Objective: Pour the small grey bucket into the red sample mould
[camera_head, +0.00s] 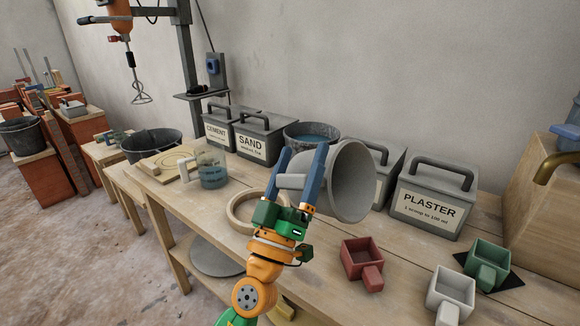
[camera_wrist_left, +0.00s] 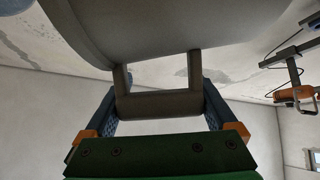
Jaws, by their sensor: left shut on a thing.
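My left gripper (camera_head: 302,150) is shut on the handle of the small grey bucket (camera_head: 350,180). The bucket is raised above the workbench and tilted onto its side, its mouth facing right. Its visible inside is plain grey, and I cannot make out any contents. In the left wrist view the bucket (camera_wrist_left: 165,35) fills the top, with its handle (camera_wrist_left: 160,104) between the blue fingers. The red sample mould (camera_head: 361,258) stands on the bench below and slightly right of the bucket, apart from it. I see nothing in its open part. My right gripper is not in view.
A white mould (camera_head: 451,290) and a green mould (camera_head: 487,262) stand to the right. Behind are the plaster box (camera_head: 432,203), sand box (camera_head: 262,140) and a bucket of bluish liquid (camera_head: 311,133). A wooden ring (camera_head: 238,211) and a jug (camera_head: 212,170) are left.

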